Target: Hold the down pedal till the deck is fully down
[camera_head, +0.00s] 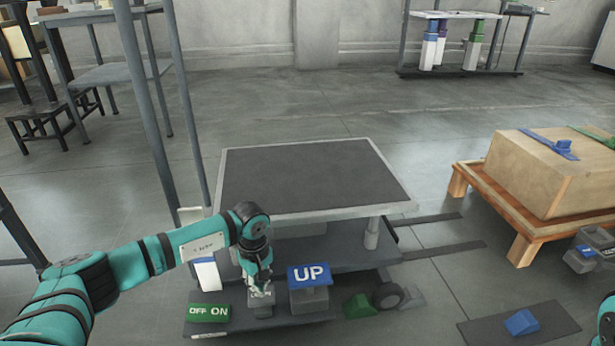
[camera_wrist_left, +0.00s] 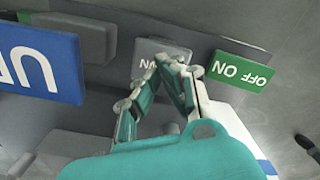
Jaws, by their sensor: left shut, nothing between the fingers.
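The lift's dark deck (camera_head: 310,178) with its pale rim stands raised above the base on a short column (camera_head: 371,233). The grey down pedal (camera_head: 262,302) is at the front of the base, between the blue UP pedal (camera_head: 310,276) and the green OFF/ON switch (camera_head: 208,313). My left gripper (camera_head: 259,287) is shut and empty, pointing down at the grey pedal. In the left wrist view its fingertips (camera_wrist_left: 172,62) overlap the grey pedal (camera_wrist_left: 150,48) and hide part of its lettering. I cannot tell whether they press it.
A wooden crate (camera_head: 540,175) on a low wooden stand (camera_head: 523,245) is to the right. A dark mat with a blue block (camera_head: 521,322) lies at front right. Tall grey rack posts (camera_head: 150,100) stand at left. The floor behind the deck is clear.

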